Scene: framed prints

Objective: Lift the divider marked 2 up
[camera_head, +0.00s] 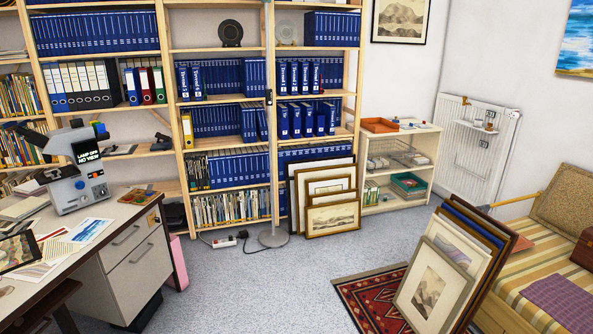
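I cannot make out any divider marked 2 in the head view. Two groups of framed prints stand on edge. One stack (332,218) leans against the shelves at the back, with gold and dark frames one behind another. A second stack (433,284) leans against the striped daybed at the lower right, its front print in a pale frame. Gaps between the frames are mostly hidden, and no number is readable there. Neither of my grippers is in view.
A desk (127,218) with a microscope (77,181) and papers stands at the left. Bookshelves with blue binders (97,32) fill the back wall. A striped daybed (527,298) is at the right, a red rug (374,302) before it. The grey floor (262,285) between is open.

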